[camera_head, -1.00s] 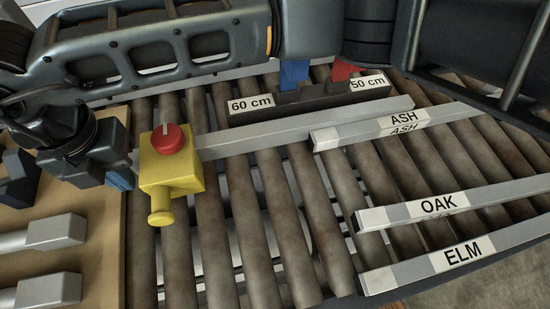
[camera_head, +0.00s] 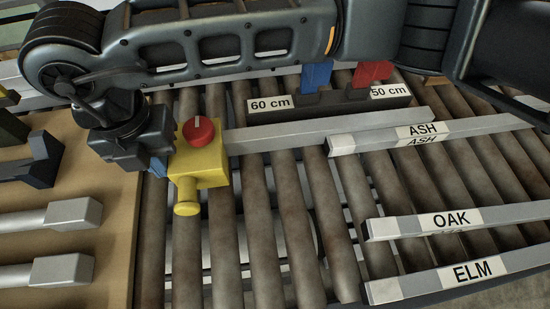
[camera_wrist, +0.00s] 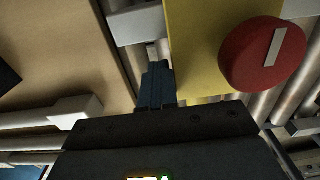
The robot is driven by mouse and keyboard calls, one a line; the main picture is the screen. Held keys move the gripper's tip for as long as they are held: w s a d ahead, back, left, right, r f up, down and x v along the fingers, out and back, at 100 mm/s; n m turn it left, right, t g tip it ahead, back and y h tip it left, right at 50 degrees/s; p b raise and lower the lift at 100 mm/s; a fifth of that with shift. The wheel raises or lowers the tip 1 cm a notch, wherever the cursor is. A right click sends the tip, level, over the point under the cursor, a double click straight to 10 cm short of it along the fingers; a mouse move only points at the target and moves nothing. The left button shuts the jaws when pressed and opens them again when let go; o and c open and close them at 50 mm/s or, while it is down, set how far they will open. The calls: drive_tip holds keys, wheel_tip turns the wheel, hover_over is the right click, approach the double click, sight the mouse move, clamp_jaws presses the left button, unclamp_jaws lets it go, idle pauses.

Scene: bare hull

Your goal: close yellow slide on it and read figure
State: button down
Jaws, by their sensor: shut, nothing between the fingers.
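The yellow slide (camera_head: 200,163) with a round red knob (camera_head: 199,132) and a yellow peg sits on a long grey bar (camera_head: 320,132) over the rollers. My gripper (camera_head: 158,167) is shut and empty, its blue fingertips close against the slide's left side; I cannot tell whether they touch. In the wrist view the shut fingers (camera_wrist: 157,75) are left of the slide (camera_wrist: 200,60), and a grey bar piece shows beyond. Behind the bar, a dark block with "60 cm" (camera_head: 269,104) and "50 cm" (camera_head: 391,91) labels holds a blue piece and a red piece. No figure is readable on the slide.
Grey bars labelled ASH (camera_head: 425,131), OAK (camera_head: 450,221) and ELM (camera_head: 470,271) lie to the right. A wooden bench (camera_head: 115,210) with grey-ended pieces (camera_head: 75,214) is on the left. The rollers in front of the slide are clear.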

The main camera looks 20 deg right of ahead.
sight(214, 154)
drive_tip(key=shift+s+d, duration=0.2)
drive_tip(key=shift+d, duration=1.25)
drive_tip(key=shift+s+d, duration=0.15)
drive_tip(key=shift+d, duration=1.3)
drive_tip(key=shift+s+d, duration=0.2)
drive_tip(key=shift+d, duration=1.25)
drive_tip(key=shift+s+d+b, duration=0.25)
drive_tip(key=shift+d+b, duration=0.25)
drive_tip(key=shift+d, duration=1.05)
drive_tip(key=shift+s+d+b, duration=0.2)
drive_tip(key=shift+d+b, duration=0.25)
drive_tip(key=shift+d, duration=1.15)
drive_tip(key=shift+s+d+b, duration=0.25)
drive_tip(key=shift+d+b, duration=0.25)
drive_tip(key=shift+d, duration=1.05)
drive_tip(key=shift+r, duration=0.1)
wheel_tip(214, 154, up, 8)
drive_tip(key=a+p, duration=0.2)
drive_tip(key=p, duration=0.2)
